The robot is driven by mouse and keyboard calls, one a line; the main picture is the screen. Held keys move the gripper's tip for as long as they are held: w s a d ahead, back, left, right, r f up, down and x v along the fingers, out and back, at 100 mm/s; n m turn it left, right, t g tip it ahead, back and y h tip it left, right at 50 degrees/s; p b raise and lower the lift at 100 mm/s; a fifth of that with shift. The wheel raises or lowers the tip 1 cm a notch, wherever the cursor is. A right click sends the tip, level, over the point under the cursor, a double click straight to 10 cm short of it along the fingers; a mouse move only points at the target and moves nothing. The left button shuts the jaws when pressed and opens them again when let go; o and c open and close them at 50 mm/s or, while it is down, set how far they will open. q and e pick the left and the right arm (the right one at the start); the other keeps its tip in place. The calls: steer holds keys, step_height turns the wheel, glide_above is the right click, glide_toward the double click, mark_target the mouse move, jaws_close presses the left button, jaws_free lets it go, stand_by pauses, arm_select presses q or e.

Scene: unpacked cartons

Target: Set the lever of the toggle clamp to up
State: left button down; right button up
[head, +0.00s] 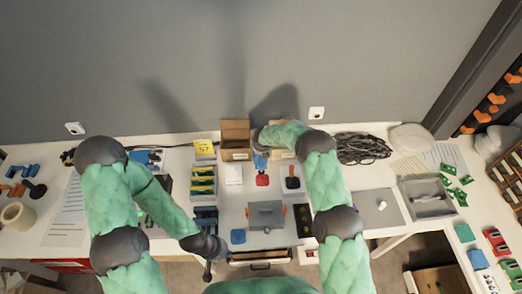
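Two small devices stand at the back middle of the table: a red piece (262,181) with a blue part (260,162) behind it, and a dark piece with an upright stem (292,182) to its right. I cannot tell for certain which is the toggle clamp or how its lever lies. My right arm reaches over from the right, its wrist just above the blue part; the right gripper's fingers cannot be made out. My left gripper (207,268) points down at the table's front edge, well away from both devices; its finger opening is too small to judge.
A grey box (266,215) stands in front of the devices. An open carton (235,138) is behind them, and yellow-labelled bins (203,180) are to the left. Black cables (362,147) and a grey tray (427,198) lie to the right.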

jaws_close()
steer(key=shift+w+d, duration=0.1)
steer(key=shift+w+r, duration=0.1)
steer(key=shift+w, duration=0.05)
steer(key=shift+w+g+b, duration=0.25)
steer(key=shift+g+b, duration=0.2)
steer(key=shift+g, duration=0.15)
steer(key=g+b, duration=0.1)
steer(key=b, duration=0.4)
steer(key=shift+w+d, duration=0.1)
steer(key=shift+w, duration=0.3)
steer(key=shift+r+g+b, duration=0.1)
steer(key=shift+g+b, duration=0.2)
steer(key=shift+b, duration=0.25)
steer(key=shift+r, duration=0.1)
